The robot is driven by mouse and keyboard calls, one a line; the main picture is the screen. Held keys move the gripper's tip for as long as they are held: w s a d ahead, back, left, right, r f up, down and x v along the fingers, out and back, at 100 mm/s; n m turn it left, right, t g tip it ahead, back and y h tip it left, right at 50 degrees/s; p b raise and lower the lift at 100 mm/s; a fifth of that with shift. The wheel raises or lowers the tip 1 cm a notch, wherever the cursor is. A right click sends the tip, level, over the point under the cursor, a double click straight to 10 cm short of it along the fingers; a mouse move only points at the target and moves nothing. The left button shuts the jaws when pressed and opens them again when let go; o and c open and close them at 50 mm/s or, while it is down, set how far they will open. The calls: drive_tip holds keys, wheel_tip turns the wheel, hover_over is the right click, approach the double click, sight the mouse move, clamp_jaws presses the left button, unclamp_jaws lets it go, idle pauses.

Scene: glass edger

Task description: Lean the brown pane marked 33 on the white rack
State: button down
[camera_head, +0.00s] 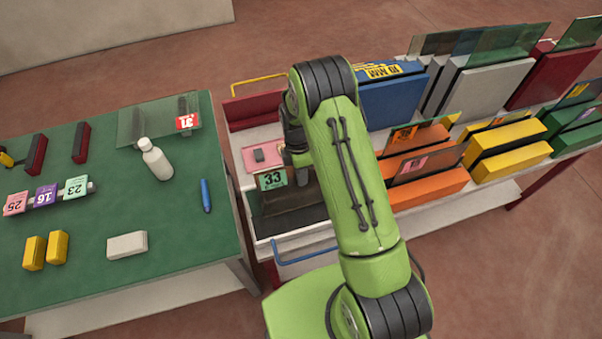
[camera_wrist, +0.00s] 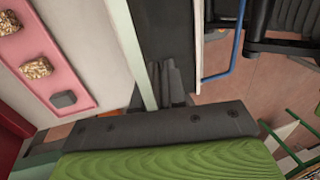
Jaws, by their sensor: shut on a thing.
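The brown pane (camera_head: 292,201) carries a green tag marked 33 (camera_head: 272,180) and stands at the left end of the long cart, in front of the pink tray. My gripper (camera_head: 299,174) is shut on its upper part; my arm hides the pane's right side. In the wrist view the dark fingers (camera_wrist: 172,88) close beside a pale green strip, likely the pane's edge; the contact is unclear. The white rack (camera_head: 489,91) is at the back of the cart, between the blue rack (camera_head: 390,102) and the red rack (camera_head: 552,78). Several dark and greenish panes show at it.
Orange blocks (camera_head: 428,188), yellow blocks (camera_head: 508,160) and green blocks (camera_head: 575,140) stand in front of the white rack, some with panes. The pink tray (camera_wrist: 45,45) holds small stones. A blue handle (camera_wrist: 234,45) is near my gripper. The green table (camera_head: 180,240) is left.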

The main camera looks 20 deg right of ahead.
drive_tip(key=shift+w, duration=0.2)
idle(0.3)
drive_tip(key=c, duration=1.1)
unclamp_jaws()
drive_tip(key=shift+r, duration=0.2)
drive_tip(key=v, duration=1.5)
drive_tip(key=shift+s+r+p, duration=0.25)
drive_tip(key=shift+p, duration=0.2)
